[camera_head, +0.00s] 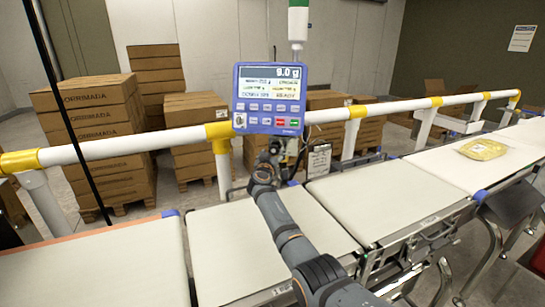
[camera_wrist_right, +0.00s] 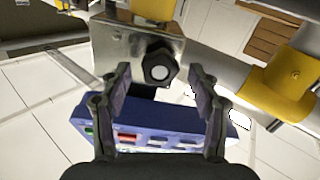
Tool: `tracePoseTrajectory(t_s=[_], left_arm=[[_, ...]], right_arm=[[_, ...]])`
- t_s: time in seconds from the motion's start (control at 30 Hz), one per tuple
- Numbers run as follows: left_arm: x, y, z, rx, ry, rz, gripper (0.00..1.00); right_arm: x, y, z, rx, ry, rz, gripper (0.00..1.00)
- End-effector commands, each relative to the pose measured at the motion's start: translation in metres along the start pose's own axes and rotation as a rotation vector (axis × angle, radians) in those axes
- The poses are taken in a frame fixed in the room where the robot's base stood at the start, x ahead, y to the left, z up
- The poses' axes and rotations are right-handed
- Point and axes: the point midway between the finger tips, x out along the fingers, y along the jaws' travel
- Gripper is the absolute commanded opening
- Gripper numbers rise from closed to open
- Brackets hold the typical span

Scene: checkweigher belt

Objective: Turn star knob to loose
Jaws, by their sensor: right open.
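The star knob (camera_wrist_right: 158,66) is dark with a pale round centre and sits on a shiny metal bracket (camera_wrist_right: 115,42) in the right wrist view. My right gripper (camera_wrist_right: 158,76) is open, with one finger on each side of the knob and visible gaps between. Whether the fingertips reach past the knob's face is hard to tell. In the head view my right gripper (camera_head: 277,150) is just below the blue indicator box (camera_head: 268,98); the knob cannot be made out there. My left gripper is not in view.
The blue box's button edge (camera_wrist_right: 150,120) lies behind the fingers in the wrist view. A white rail (camera_head: 105,148) with yellow joints (camera_head: 219,131) runs behind the conveyor belts (camera_head: 385,200). A yellow packet (camera_head: 482,149) lies on the right belt. Stacked cartons (camera_head: 95,120) stand behind.

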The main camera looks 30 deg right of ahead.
Motion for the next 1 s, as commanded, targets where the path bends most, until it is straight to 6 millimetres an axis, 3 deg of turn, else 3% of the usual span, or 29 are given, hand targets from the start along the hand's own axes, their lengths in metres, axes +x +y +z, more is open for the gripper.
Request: tracePoseTrajectory(t_s=[0.07, 0.47, 0.77, 1.0], left_arm=[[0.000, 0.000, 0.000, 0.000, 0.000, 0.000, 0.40], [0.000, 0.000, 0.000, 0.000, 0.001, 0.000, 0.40], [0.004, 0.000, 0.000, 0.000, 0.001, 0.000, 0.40], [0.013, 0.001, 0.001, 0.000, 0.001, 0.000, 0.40]], right_arm=[[0.000, 0.000, 0.000, 0.000, 0.000, 0.000, 0.60], [0.000, 0.000, 0.000, -0.001, 0.000, 0.000, 0.08], [-0.001, 0.000, 0.001, -0.047, 0.001, 0.000, 0.08], [0.000, -0.001, 0.003, -0.199, 0.000, 0.001, 0.08]])
